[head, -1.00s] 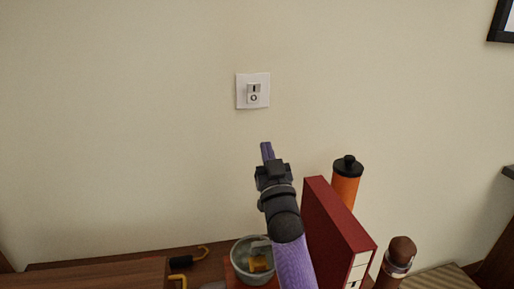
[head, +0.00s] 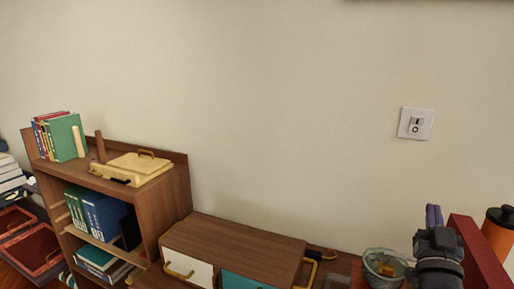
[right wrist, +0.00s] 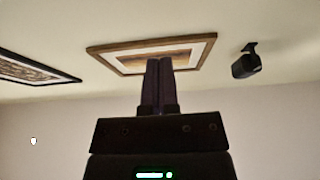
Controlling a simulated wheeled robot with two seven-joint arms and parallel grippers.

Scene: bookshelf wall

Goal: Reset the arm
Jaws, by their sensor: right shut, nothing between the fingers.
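My right gripper (head: 433,216) is at the lower right of the head view, pointing up, with its purple fingers together. It is in front of the wall and below the white light switch (head: 415,124), apart from it. In the right wrist view the gripper (right wrist: 158,75) shows its two fingers side by side with nothing between them. My left gripper is not in view.
Beside my right arm are a red binder (head: 478,255), an orange bottle (head: 497,235) and a glass bowl (head: 383,268). A wooden cabinet (head: 240,243) and a bookshelf (head: 172,212) stand to the left. The wall above is clear.

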